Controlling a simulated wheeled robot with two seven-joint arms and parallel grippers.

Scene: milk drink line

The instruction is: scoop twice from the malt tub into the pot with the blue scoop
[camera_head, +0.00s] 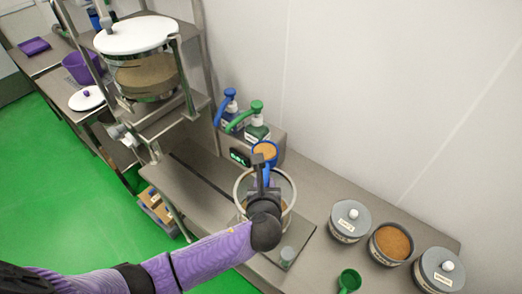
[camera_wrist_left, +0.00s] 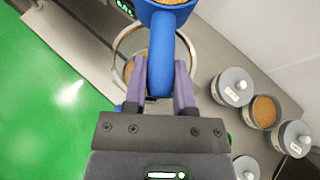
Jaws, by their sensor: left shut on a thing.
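My left gripper (camera_head: 264,183) is shut on the handle of the blue scoop (camera_wrist_left: 162,50). The scoop's cup (camera_head: 265,151) holds brown powder and is held at the far side of the pot, over or near its rim; the exact height is unclear. The clear round pot (camera_head: 291,190) stands on the steel counter, partly hidden by my gripper and wrist. Some brown contents show inside it in the left wrist view (camera_wrist_left: 128,70). An open grey tub of brown powder (camera_head: 390,243), seemingly the malt tub, stands at right; its label is unreadable. My right gripper is out of view.
Lidded grey tubs (camera_head: 349,220) (camera_head: 439,270) flank the open tub. A green scoop (camera_head: 349,281) lies at the front edge. Blue-topped (camera_head: 229,107) and green-topped (camera_head: 254,122) bottles stand behind the pot by a display (camera_head: 240,157). A hopper (camera_head: 147,75) rises at left.

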